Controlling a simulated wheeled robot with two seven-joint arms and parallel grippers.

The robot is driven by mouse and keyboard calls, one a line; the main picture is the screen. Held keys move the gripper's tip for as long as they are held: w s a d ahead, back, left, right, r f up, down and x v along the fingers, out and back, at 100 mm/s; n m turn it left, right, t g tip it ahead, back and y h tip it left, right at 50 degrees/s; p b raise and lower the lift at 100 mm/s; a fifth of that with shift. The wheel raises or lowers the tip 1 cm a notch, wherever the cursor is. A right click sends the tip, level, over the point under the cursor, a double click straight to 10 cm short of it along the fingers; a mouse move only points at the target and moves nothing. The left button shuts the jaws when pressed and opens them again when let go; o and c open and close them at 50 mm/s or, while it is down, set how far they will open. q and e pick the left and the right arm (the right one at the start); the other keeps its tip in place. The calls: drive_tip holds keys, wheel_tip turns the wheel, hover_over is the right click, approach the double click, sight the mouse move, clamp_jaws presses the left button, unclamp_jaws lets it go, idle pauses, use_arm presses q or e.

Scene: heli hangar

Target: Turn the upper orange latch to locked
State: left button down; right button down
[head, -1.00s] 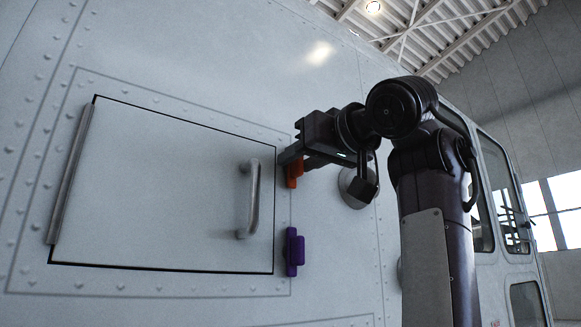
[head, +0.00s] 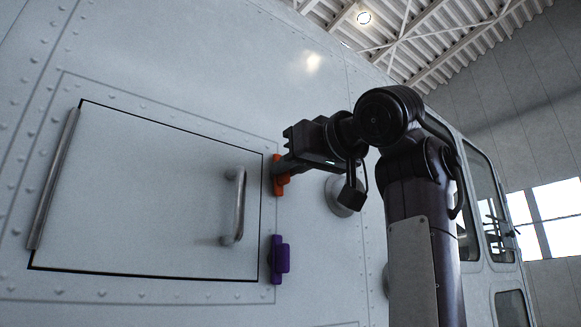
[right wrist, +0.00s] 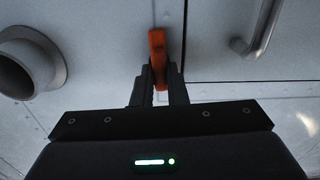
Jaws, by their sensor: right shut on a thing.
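The upper orange latch (head: 280,187) sits at the upper right edge of a closed hatch door (head: 150,190). My right gripper (head: 279,168) is at this latch and shut on it, partly covering it in the head view. In the right wrist view the orange latch (right wrist: 157,48) stands upright between the two dark fingers (right wrist: 160,85) of my gripper. How far the latch is turned is hard to tell behind the fingers. My left gripper is not in view.
A purple latch (head: 278,260) sits below, at the lower right edge of the door. A metal handle (head: 235,205) stands out from the door just left of the latches. A round fitting (head: 343,196) projects from the wall behind my right arm.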

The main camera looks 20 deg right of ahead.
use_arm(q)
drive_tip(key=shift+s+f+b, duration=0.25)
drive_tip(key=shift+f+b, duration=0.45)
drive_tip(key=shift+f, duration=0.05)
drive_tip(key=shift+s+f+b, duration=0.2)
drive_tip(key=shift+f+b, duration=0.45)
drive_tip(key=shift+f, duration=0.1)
use_arm(e)
drive_tip(key=shift+a+f+n, duration=0.1)
drive_tip(key=shift+f+n, duration=0.05)
drive_tip(key=shift+n, duration=4.2)
drive_tip(key=shift+a+f+n, duration=0.1)
drive_tip(key=shift+n, duration=4.25)
drive_tip(key=c, duration=1.4)
unclamp_jaws()
drive_tip(key=shift+c, duration=0.2)
drive_tip(key=shift+s, duration=0.1)
